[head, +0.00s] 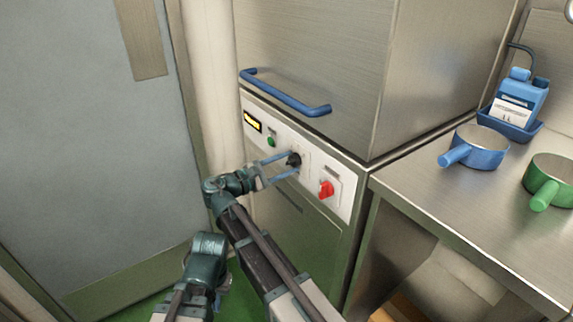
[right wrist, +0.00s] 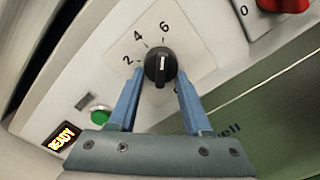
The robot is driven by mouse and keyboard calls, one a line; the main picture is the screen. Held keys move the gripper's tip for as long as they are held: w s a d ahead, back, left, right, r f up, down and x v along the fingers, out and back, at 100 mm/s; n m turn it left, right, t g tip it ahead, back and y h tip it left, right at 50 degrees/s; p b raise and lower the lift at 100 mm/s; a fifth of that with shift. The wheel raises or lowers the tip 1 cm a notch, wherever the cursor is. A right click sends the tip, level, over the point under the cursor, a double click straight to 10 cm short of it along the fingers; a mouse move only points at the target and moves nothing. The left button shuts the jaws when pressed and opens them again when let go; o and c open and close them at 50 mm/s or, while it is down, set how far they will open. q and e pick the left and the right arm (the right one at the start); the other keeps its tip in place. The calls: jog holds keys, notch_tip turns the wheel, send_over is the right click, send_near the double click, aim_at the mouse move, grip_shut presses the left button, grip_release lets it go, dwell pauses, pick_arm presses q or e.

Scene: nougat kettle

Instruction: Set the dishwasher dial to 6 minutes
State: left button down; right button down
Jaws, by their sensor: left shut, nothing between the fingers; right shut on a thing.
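The black dishwasher dial (head: 293,159) sits on the white control panel. It shows larger in the right wrist view (right wrist: 160,65), with the numbers 2, 4 and 6 around its upper left side. A pale line shows on the knob's face, but I cannot tell exactly which number it marks. My right gripper (head: 285,164) is shut on the dial, one blue finger on each side, as the right wrist view (right wrist: 160,80) shows. My left gripper (head: 222,290) is low, away from the panel, shut and empty, partly hidden by its own arm.
A display (right wrist: 62,137) reads READY beside a green button (right wrist: 99,116). A red switch (head: 326,189) is right of the dial. A blue handle (head: 285,95) juts out above the panel. The steel counter (head: 440,200) holds a blue pan (head: 480,148) and a green pan (head: 550,180).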

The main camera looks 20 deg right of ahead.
dwell(0.4)
jog(key=shift+c, duration=1.8)
grip_release()
